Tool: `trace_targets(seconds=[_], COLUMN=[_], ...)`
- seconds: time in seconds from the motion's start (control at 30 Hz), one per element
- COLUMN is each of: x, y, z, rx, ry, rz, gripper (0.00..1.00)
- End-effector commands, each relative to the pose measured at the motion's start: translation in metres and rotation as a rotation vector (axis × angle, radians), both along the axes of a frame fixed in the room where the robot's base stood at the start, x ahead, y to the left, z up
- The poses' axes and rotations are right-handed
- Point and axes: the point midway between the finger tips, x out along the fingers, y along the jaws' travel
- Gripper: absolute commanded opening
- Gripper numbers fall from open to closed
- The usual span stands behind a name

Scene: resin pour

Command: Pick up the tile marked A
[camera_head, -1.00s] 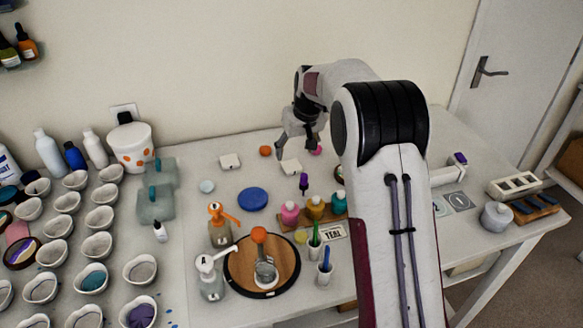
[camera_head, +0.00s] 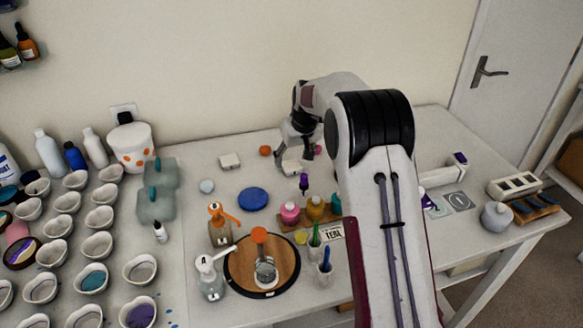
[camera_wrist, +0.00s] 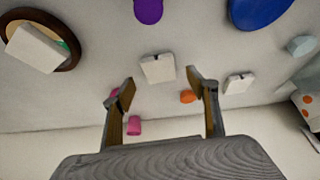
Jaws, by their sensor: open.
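Two small white tiles lie on the table near the wall. One tile (camera_head: 291,168) is under my gripper; in the wrist view this tile (camera_wrist: 157,68) is just beyond the fingertips, roughly between them. The other tile (camera_head: 230,161) is to the left in the head view and shows in the wrist view (camera_wrist: 238,83) at right. A third white block (camera_wrist: 37,47) rests on a round brown-rimmed piece. I cannot read an A on any of them. My gripper (camera_wrist: 162,83) is open and empty, pointing down; it also shows in the head view (camera_head: 297,158).
An orange ball (camera_head: 265,150) and a pink item (camera_wrist: 134,126) lie close to my fingers. A purple item (camera_head: 304,182), a blue disc (camera_head: 253,199) and a pale ball (camera_head: 207,186) are nearby. Bottles, a round wooden board (camera_head: 290,252) and several cups stand nearer the front and left.

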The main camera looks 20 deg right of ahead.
Motion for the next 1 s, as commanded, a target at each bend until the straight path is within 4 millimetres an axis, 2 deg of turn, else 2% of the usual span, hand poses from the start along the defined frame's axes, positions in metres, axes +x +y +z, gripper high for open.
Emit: trace_targets(seconds=[0.1, 0.3, 0.87, 0.9, 1.0], x=[0.004, 0.010, 0.012, 0.011, 0.012], y=[0.000, 0.001, 0.001, 0.001, 0.001], z=[-0.014, -0.028, -0.031, -0.031, -0.031], rx=[0.001, 0.001, 0.000, 0.000, 0.000], ry=[0.002, 0.000, 0.000, 0.000, 0.000], rz=[0.000, 0.000, 0.000, 0.000, 0.000], gripper=[0.58, 0.58, 0.58, 0.56, 0.30])
